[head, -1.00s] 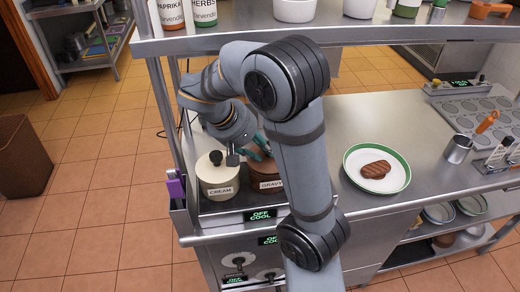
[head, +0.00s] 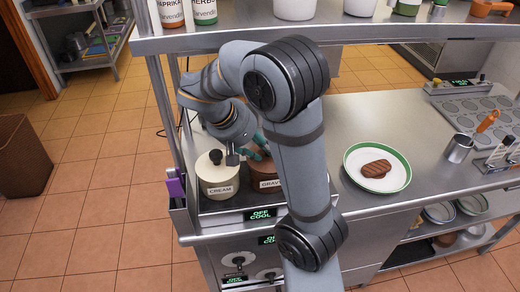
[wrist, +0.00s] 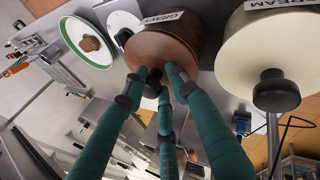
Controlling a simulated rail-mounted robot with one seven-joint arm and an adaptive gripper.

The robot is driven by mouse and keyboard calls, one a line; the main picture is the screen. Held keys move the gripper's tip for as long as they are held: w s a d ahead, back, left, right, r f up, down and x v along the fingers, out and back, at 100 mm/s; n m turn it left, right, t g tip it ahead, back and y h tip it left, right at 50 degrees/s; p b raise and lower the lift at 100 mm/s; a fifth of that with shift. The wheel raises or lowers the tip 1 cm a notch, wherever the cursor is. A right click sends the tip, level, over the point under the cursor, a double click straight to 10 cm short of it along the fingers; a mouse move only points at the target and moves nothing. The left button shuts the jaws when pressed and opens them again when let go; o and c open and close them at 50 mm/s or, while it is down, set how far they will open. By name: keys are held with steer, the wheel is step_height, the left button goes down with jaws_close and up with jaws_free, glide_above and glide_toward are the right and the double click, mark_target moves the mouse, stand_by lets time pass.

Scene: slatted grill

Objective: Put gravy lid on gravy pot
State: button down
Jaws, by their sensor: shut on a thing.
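The brown gravy pot (head: 268,184) stands on the cooker at the counter's left end, partly hidden behind my arm. In the wrist view the gravy pot (wrist: 200,28) shows its label, with the brown gravy lid (wrist: 165,48) over its top. The lid looks seated or nearly so; I cannot tell whether a small gap remains. My gripper (wrist: 153,78) has its teal fingers shut around the lid's dark knob. In the head view my gripper (head: 258,152) is just above the gravy pot, and the lid is mostly hidden.
The cream pot (head: 218,176), lidded with a black knob, stands close on the left; it fills the right of the wrist view (wrist: 270,50). A plate (head: 352,176) with a steak (head: 376,168) lies right of my arm. A shelf (head: 330,35) runs above the counter.

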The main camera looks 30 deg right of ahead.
steer(key=shift+f+b, duration=0.35)
steer(key=shift+b, duration=0.05)
stand_by(0.4)
steer(key=c, duration=1.3)
jaws_free()
steer(key=shift+r, duration=0.1)
